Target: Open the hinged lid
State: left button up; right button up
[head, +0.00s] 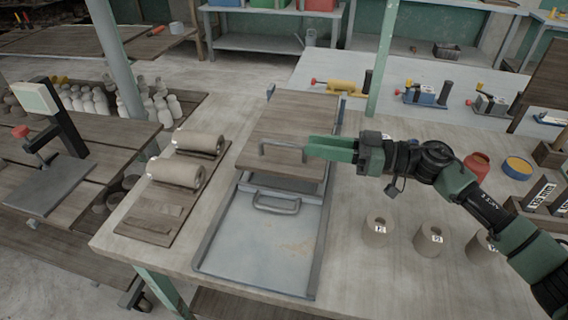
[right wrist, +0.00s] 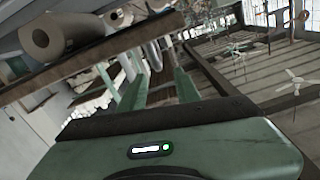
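A wooden panel (head: 290,117), which looks like the lid, sits in the rear part of a metal frame on the table. A grey bar handle (head: 281,146) is near its front edge. I cannot tell whether the panel is slightly raised. In front is a grey metal tray section (head: 262,246) with its own bar handle (head: 277,208). My right gripper (head: 307,147) comes in from the right, its green fingers apart, tips beside the handle's right end. The right wrist view shows the fingers (right wrist: 158,84) spread with nothing clearly held. My left gripper is not in view.
Clay rolls (head: 178,171) lie on a board at the left. Several clay cylinders (head: 428,241) stand at the right, below my arm. A red jar (head: 476,165) and a yellow-topped tin (head: 517,167) stand farther right. A green post (head: 383,60) rises behind.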

aim_at(267, 142)
jog(key=shift+a+f, duration=0.1)
jog(key=shift+f, duration=0.5)
jog(key=x, duration=0.7)
jog(key=shift+w+a+p, duration=0.1)
jog(key=shift+a+p, duration=0.2)
jog(key=shift+p, duration=0.05)
jog(key=shift+c, duration=0.2)
grip_shut()
dwell(0.5)
